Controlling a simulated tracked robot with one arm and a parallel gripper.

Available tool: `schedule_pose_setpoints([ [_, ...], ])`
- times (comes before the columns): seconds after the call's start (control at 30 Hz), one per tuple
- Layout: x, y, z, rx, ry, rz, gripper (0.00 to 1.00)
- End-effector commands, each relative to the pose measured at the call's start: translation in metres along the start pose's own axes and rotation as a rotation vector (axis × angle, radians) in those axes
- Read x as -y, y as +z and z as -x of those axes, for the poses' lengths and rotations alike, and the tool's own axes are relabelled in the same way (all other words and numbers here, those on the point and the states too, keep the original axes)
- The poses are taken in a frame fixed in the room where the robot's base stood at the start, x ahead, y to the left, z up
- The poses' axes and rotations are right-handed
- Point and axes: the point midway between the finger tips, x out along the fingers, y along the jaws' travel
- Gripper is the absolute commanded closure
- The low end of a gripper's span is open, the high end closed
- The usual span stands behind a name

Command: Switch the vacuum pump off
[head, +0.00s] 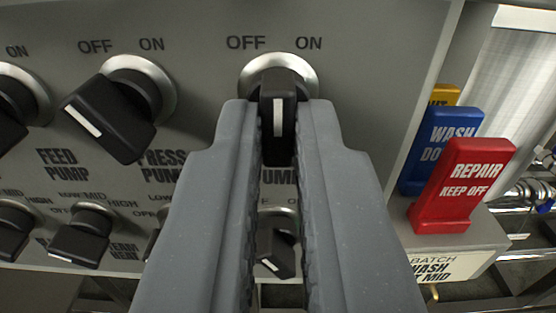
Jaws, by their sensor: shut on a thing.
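A black rotary knob (278,85) with a white line and a silver collar sits on the grey control panel (200,22), with OFF printed above left and ON above right. My gripper (278,122) is shut on this knob, one grey jaw on each side. The knob's white line stands about upright in the picture, between the two words. The label under the knob is mostly hidden by my jaws; only part of the word PUMP shows, so I cannot read which pump it names.
The pressure pump knob (122,108) is close on the left, with another knob (18,105) beyond it. Smaller knobs (80,236) line the lower row; one (276,252) shows between my jaws. Red REPAIR KEEP OFF (462,185) and blue WASH (438,150) tags stand at right.

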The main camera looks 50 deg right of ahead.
Motion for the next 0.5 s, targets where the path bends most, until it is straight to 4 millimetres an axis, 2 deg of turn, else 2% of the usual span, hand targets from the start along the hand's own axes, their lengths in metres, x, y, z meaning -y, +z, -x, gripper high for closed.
schedule_pose_setpoints([
  [0.03, -0.0017, -0.0060, -0.0019, -0.002, 0.006, 0.041, 1.00],
  [0.5, -0.0015, -0.0028, -0.0018, -0.002, 0.005, 0.405, 1.00],
])
